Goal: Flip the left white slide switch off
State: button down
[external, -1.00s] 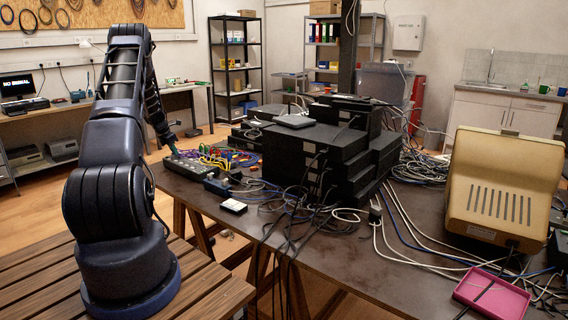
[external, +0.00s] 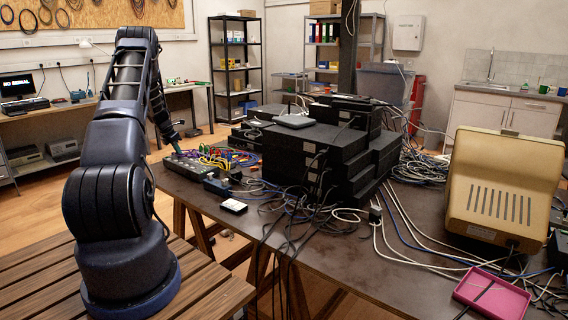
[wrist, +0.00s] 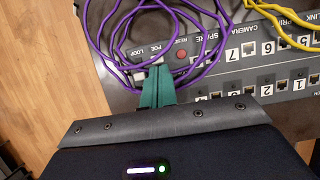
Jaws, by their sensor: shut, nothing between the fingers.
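In the wrist view a dark grey switch panel (wrist: 232,84) carries labels such as POE and LOOP beside a red button (wrist: 181,54). Small white slide switches (wrist: 141,74) sit by these labels, partly hidden by my fingers. My gripper (wrist: 157,72) has green fingers that are shut and empty, with the tips over or against the switch area; I cannot tell if they touch, nor the switch position. In the external view the panel box (external: 226,176) lies at the table's left corner. My gripper (external: 176,149) points down at its far left end.
Purple cables (wrist: 112,45) loop around the switch area. Yellow cables (wrist: 270,12) plug in farther right. Stacked black network boxes (external: 310,150) stand right of the panel on the dark table (external: 330,240). A pink tray (external: 491,296) lies at the front right.

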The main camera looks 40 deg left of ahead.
aim_at(173, 157)
jog(key=s, duration=0.4)
jog(key=shift+s, duration=0.15)
jog(key=v, duration=1)
